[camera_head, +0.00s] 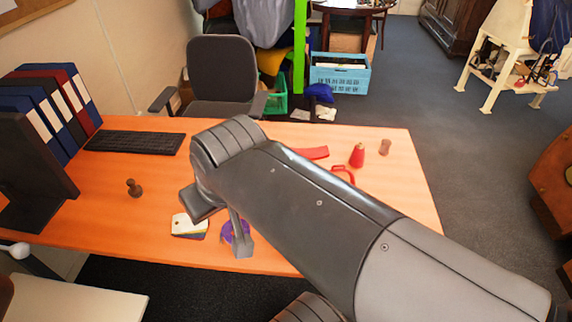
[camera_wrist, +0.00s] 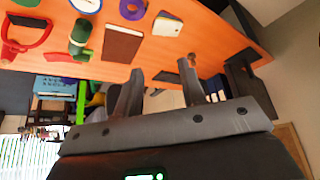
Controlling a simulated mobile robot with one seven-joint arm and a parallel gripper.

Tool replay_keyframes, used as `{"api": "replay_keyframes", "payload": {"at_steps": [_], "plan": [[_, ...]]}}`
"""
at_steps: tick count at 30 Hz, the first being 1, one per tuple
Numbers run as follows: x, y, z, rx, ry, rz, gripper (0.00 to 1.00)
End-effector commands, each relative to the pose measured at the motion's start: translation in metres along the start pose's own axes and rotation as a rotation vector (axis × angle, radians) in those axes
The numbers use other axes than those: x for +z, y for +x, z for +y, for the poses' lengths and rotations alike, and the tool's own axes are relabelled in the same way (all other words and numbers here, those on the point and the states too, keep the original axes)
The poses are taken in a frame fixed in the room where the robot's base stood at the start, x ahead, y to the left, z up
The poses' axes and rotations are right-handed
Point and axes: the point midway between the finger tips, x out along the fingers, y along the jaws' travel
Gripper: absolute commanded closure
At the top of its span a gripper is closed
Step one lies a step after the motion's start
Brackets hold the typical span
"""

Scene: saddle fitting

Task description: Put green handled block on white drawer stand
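A green block-like object with a handle-like shape (camera_wrist: 80,38) lies on the orange desk (camera_wrist: 100,68) in the wrist view, between a red-handled thing and a brown book. My arm hides it in the head view. My gripper (camera_wrist: 160,70) is open, with nothing between its two spread fingers. It is apart from the green object, which is up and to the left of the fingers in the wrist view. In the head view my gripper (camera_head: 220,230) is over the front of the desk. A white flat top (camera_head: 70,300) at the lower left may be the drawer stand; no drawers show.
The desk holds a red-handled thing (camera_wrist: 28,36), a brown book (camera_wrist: 122,43), a purple ring (camera_head: 228,231), a white pad (camera_head: 188,225), a brown stamp-like piece (camera_head: 134,188), a red cone (camera_head: 357,155) and a keyboard (camera_head: 135,142). A monitor (camera_head: 30,175) stands at the left.

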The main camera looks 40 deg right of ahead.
Motion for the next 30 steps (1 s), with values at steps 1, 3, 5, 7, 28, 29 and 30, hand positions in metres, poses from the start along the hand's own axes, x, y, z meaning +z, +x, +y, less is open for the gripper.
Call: {"api": "replay_keyframes", "payload": {"at_steps": [1, 3, 5, 7, 28, 29, 30], "plan": [[0.0, 0.0, 0.0, 0.0, 0.0, 0.0, 0.65], [0.0, 0.0, 0.0, 0.0, 0.0, 0.0, 0.65], [0.0, 0.0, 0.0, 0.0, 0.0, 0.0, 0.65], [0.0, 0.0, 0.0, 0.0, 0.002, -0.001, 0.65], [-0.102, 0.07, 0.067, -0.103, 0.732, -0.333, 0.65], [-0.107, 0.075, 0.072, -0.11, 0.772, -0.348, 0.65], [-0.113, 0.083, 0.081, -0.121, 0.824, -0.369, 0.65]]}}
